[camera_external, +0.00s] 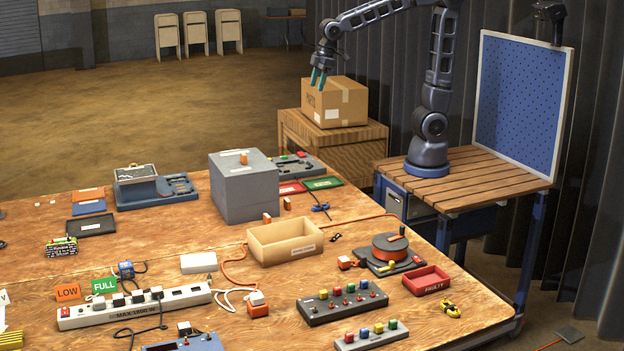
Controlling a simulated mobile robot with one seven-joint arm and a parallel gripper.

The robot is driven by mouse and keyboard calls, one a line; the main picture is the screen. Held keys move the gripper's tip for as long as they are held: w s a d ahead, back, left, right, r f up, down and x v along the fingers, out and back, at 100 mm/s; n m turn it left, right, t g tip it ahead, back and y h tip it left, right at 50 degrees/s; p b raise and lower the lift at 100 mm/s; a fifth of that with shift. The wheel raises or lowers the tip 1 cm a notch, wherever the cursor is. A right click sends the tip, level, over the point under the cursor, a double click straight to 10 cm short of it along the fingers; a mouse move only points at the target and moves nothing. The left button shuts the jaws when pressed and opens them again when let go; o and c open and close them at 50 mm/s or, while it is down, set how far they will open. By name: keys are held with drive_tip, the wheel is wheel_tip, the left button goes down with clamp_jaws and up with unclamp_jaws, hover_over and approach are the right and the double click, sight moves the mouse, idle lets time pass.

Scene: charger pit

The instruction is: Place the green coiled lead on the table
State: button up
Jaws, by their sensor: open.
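My gripper (318,77) has teal fingertips that point down, with a small gap between them. It hangs just in front of and above the upper left of a cardboard box (338,104), beyond the table's far right corner. Whether it touches the box cannot be told. It is open, and nothing shows between the fingers. I cannot make out a green coiled lead anywhere in this view. The big wooden table (190,238) fills the lower left and bears many items. A blue coiled lead (320,207) lies on it, and a yellow coiled one (450,310) lies near its right edge.
The box stands on a wooden crate (350,145). On the table are a grey block (243,188), an open tan tray (285,243), a red faulty tray (426,280), a cable reel (390,246) and a power strip (135,308). Bare wood shows at the left middle.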

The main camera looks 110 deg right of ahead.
drive_tip(key=s+a+f+t, duration=0.1)
drive_tip(key=s+a, duration=0.4)
drive_tip(key=s, duration=0.6)
drive_tip(key=s+a+t, duration=0.1)
drive_tip(key=s+a, duration=0.3)
drive_tip(key=s, duration=0.8)
drive_tip(key=shift+a+f+y, duration=0.4)
